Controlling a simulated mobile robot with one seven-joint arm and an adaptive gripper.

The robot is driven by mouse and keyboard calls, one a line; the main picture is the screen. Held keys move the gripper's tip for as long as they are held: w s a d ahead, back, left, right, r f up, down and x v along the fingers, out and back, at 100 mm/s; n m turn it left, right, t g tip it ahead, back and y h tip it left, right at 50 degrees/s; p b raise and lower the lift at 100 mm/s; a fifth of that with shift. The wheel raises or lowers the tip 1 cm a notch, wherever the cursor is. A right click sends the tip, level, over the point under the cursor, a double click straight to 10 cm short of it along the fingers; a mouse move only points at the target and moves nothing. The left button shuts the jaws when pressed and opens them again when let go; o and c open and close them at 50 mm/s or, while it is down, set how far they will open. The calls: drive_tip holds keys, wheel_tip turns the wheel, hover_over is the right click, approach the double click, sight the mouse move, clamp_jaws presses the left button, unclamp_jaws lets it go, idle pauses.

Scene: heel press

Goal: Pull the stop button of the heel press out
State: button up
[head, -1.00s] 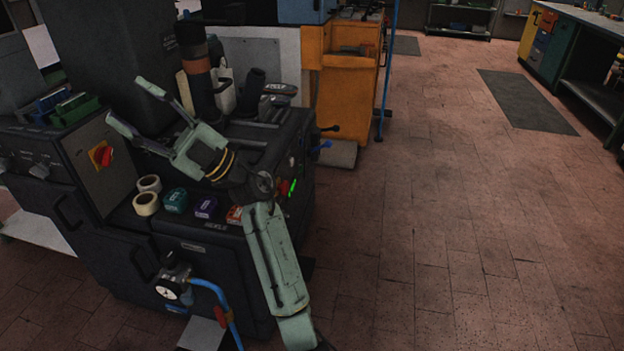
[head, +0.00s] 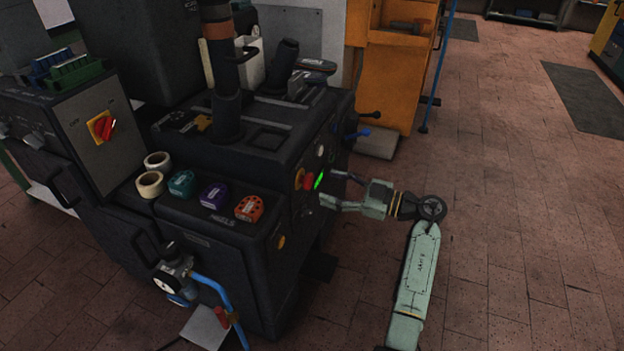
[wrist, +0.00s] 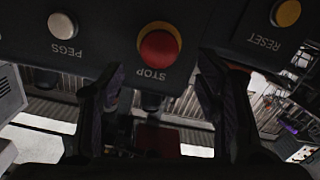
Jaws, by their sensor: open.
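The heel press (head: 240,225) is a dark machine with controls on its right side panel. Its red stop button (head: 309,183) shows small there in the head view. In the wrist view the round red stop button (wrist: 159,52) sits in a yellow ring, with an upside-down STOP label below it. My gripper (head: 328,187) is open and empty, pointing left at the panel. In the wrist view its dark fingers (wrist: 160,78) stand apart, left and right of the button's line and lower in the picture. No contact with the button shows.
A white PEGS button (wrist: 61,25) and a yellow RESET button (wrist: 286,13) flank the stop button. Tape rolls (head: 150,184) and small colored boxes lie on the press ledge. The floor (head: 520,220) on the right is clear.

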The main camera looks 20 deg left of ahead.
sight(311, 181)
drive_tip(key=a, duration=0.7)
drive_tip(key=shift+w, duration=0.15)
drive_tip(key=shift+c, duration=0.6)
drive_tip(key=shift+d, duration=0.1)
clamp_jaws()
